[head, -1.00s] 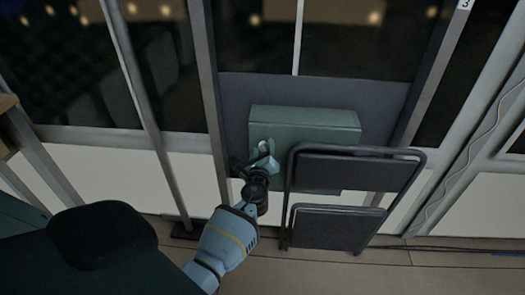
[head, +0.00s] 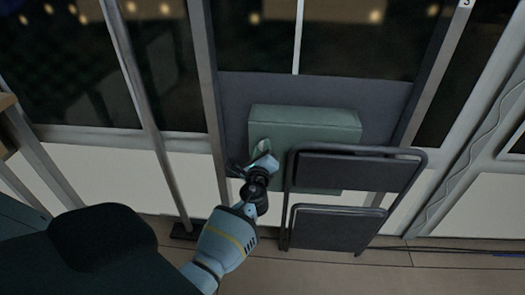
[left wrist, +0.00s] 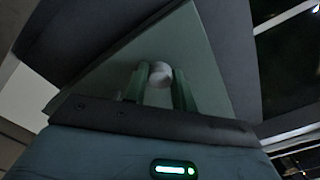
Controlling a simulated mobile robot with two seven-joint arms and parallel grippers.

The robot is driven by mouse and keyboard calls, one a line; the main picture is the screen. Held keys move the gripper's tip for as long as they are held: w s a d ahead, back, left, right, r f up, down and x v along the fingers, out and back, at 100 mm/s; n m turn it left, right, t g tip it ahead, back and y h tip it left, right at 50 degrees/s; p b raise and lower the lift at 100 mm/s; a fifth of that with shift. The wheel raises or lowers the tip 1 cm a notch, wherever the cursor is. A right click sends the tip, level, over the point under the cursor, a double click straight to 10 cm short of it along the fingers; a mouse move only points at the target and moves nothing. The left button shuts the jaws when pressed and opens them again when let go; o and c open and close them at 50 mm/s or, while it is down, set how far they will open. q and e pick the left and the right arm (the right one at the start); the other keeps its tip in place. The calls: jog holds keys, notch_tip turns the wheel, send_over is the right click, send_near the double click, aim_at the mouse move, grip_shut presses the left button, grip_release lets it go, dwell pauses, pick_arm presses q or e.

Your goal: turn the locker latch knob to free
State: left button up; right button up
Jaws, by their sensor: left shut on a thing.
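The locker (head: 305,128) is a grey-green box on a dark panel, ahead of me in the head view. Its latch knob (left wrist: 160,74) is a pale round knob on the locker's face in the left wrist view. My left gripper (head: 262,150) is at the left part of the locker's front. In the left wrist view my left gripper's two green fingers (left wrist: 163,90) stand on either side of the knob, shut on it. In the head view the gripper hides most of the knob. My right gripper is not in view.
A dark folding step stool (head: 345,200) stands close to the right of my left gripper and covers the locker's lower right. A metal post (head: 150,120) rises left of my arm. Cables lie on the floor at the right.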

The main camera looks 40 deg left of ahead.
pick_arm(q)
jog(key=n+b, duration=0.2)
jog(key=n, duration=0.1)
jog(key=shift+f, duration=0.25)
jog(key=n+b, duration=0.2)
jog(key=n, duration=0.2)
jog(key=shift+b, duration=0.3)
jog(key=n+b, duration=0.1)
jog(key=n, duration=0.1)
jog(key=shift+n+b, duration=0.3)
jog(key=n+b, duration=0.1)
jog(key=n, duration=0.2)
jog(key=shift+n+b, duration=0.3)
jog(key=shift+b, duration=0.05)
jog(key=shift+r+n+b, duration=0.15)
jog(key=shift+n+b, duration=0.35)
jog(key=shift+n, duration=1.1)
jog(key=o, duration=1)
